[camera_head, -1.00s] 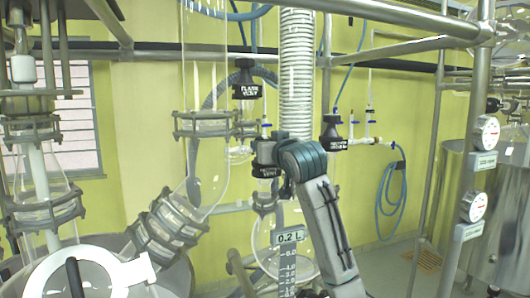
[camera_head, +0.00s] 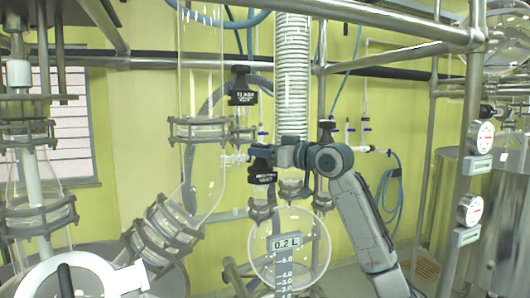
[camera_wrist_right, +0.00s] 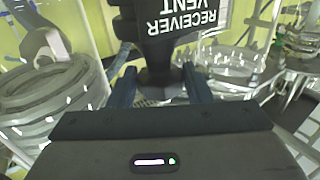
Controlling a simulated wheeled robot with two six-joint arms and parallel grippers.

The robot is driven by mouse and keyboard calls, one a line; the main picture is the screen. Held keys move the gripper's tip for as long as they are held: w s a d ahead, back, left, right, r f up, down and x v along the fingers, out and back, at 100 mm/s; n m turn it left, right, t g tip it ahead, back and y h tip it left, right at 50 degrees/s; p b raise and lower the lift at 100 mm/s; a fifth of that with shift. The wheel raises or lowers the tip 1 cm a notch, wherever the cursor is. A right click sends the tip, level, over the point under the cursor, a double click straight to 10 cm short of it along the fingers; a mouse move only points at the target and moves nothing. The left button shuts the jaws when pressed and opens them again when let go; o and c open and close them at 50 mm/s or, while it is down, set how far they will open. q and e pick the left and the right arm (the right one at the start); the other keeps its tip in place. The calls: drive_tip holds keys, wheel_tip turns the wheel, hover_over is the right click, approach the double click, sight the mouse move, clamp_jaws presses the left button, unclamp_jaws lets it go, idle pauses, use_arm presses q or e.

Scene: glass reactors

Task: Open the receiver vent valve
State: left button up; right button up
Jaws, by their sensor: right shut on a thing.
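The gripper's two dark fingers (camera_wrist_right: 160,86) stand on either side of the handle's narrow lower part. My left gripper is not in view.
The black flash vent handle (camera_head: 242,86) hangs just above and left. A round glass receiver (camera_head: 288,248) marked 0.2 L is below. Another black handle (camera_head: 327,131) is close on the right, beside steel pipes.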

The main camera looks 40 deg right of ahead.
drive_tip(key=o, duration=1)
drive_tip(key=shift+a+r, duration=0.1)
drive_tip(key=shift+a, duration=0.05)
